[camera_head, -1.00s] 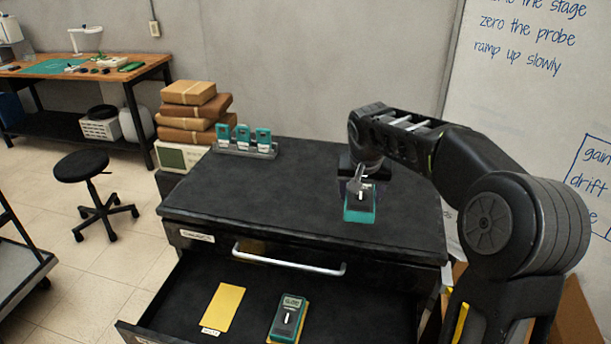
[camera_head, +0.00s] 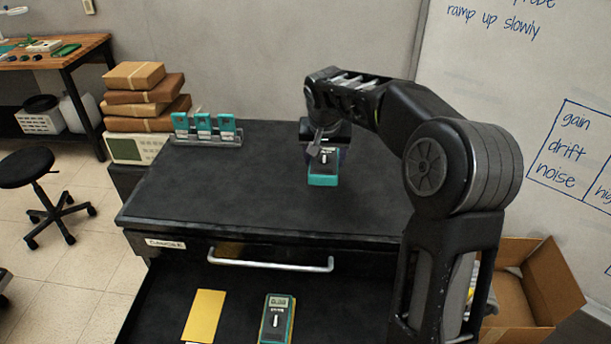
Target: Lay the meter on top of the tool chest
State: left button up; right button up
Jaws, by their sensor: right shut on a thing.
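My right gripper (camera_head: 324,152) reaches in from the right and points down over the black top of the tool chest (camera_head: 235,190). It is shut on a teal meter (camera_head: 323,180), whose lower end shows below the fingers. The gripper hides much of this meter. I cannot tell whether the meter touches the top. A second teal meter (camera_head: 276,320) lies in the open drawer (camera_head: 240,315) on a yellow patch. My left gripper is not in view.
Three teal devices (camera_head: 203,124) stand in a rack at the chest's back left. A bare yellow patch (camera_head: 204,315) lies in the drawer. Wrapped parcels (camera_head: 145,97) stand behind left, and an open cardboard box (camera_head: 535,295) at right. The middle and left of the top are clear.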

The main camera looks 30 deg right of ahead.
jog(key=b, duration=0.2)
send_over(323, 188)
jog(key=s, duration=0.1)
jog(key=f, duration=0.4)
jog(key=shift+s+a+f, duration=0.1)
jog(key=shift+a+f, duration=0.05)
jog(key=shift+a, duration=0.25)
jog(key=shift+f+b, duration=1.15)
jog(key=shift+f, duration=0.65)
jog(key=shift+f, duration=0.15)
jog(key=o, duration=1.7)
